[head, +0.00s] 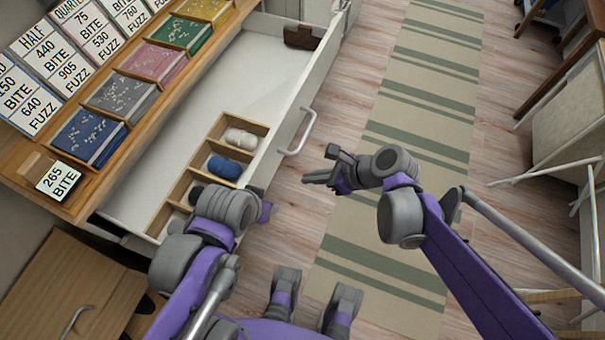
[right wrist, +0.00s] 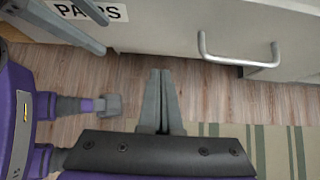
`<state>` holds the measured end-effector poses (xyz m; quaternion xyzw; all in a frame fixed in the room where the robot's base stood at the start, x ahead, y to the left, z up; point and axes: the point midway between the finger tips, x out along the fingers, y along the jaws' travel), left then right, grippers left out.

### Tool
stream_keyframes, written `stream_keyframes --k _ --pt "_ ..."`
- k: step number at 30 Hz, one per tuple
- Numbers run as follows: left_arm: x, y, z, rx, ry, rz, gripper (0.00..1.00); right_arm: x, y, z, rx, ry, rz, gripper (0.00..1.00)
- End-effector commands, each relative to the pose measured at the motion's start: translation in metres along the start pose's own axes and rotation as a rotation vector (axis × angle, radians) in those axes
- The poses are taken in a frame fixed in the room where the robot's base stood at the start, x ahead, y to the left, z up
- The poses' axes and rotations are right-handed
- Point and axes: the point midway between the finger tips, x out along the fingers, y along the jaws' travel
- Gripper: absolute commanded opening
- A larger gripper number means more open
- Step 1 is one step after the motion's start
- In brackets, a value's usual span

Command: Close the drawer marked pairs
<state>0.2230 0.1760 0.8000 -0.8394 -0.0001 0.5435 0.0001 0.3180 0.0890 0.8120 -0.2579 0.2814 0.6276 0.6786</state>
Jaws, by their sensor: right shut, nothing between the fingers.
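The drawer marked pairs (head: 275,130) stands pulled out below the wooden top, its white inside showing in the head view. Its front carries a "PAIRS" label (right wrist: 90,10), partly covered, and a curved metal handle (head: 303,135), which also shows in the right wrist view (right wrist: 238,62). My right gripper (head: 318,177) is shut and empty over the floor in front of the drawer, apart from the handle. My left gripper (right wrist: 103,36) is beside the label with its grey fingers apart; in the head view its fingers are mostly hidden at the drawer's near end.
A wooden divider (head: 207,157) in the drawer holds white (head: 241,138) and blue (head: 224,167) rolled bundles. A brown object (head: 303,36) lies at its far end. Trays of coloured packets and cards line the top. A striped rug (head: 410,120) covers the floor; furniture stands right.

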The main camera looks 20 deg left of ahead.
Motion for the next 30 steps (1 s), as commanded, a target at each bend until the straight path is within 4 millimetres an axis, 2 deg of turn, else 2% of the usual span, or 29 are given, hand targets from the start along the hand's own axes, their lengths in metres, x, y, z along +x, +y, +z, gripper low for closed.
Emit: stream_keyframes --k 6,12,19,30 --pt "0.011 0.000 0.005 0.000 -0.004 0.000 0.50 0.048 0.000 -0.001 -0.004 0.000 0.002 0.00" --pt "0.019 0.000 0.009 0.000 -0.007 0.000 0.50 0.088 0.000 0.000 -0.005 0.001 0.001 0.00" --pt "0.018 0.000 0.008 0.000 -0.007 0.000 0.50 0.105 0.000 0.023 -0.005 0.002 -0.001 0.00" --pt "0.019 0.000 0.008 0.000 -0.007 0.000 0.50 0.110 0.000 0.028 -0.003 0.002 -0.002 0.00"
